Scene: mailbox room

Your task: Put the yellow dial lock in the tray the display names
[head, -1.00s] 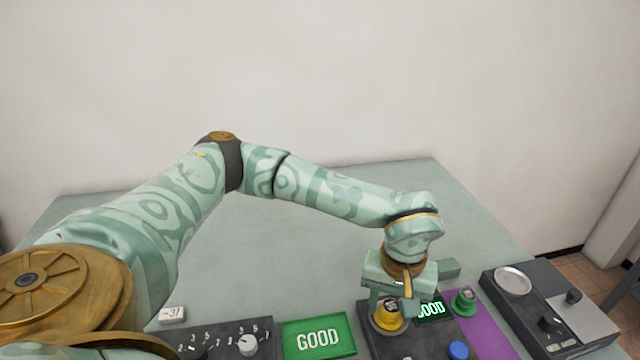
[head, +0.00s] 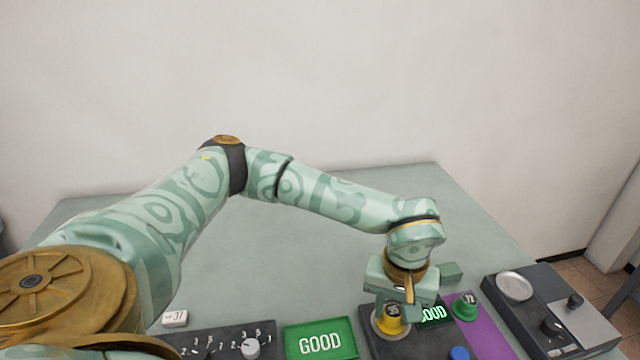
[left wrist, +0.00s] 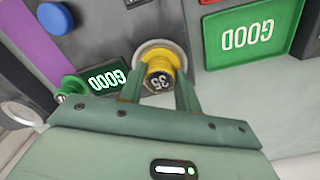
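The yellow dial lock (head: 392,322), with a dark top marked 35, stands upright in a round metal pan on a dark device. It also shows in the left wrist view (left wrist: 158,82). My left gripper (head: 394,309) is down over it, one finger on each side; they lie very close to it, and I cannot tell whether they grip it. The display (head: 432,314) on the device reads GOOD. The green tray labelled GOOD (head: 320,342) is left of the device and looks empty. My right gripper is not in view.
A blue button (head: 459,352) is at the front. A grey device with a pan (head: 514,286) is far right. A numbered knob panel (head: 225,342) and white tag (head: 174,317) are left.

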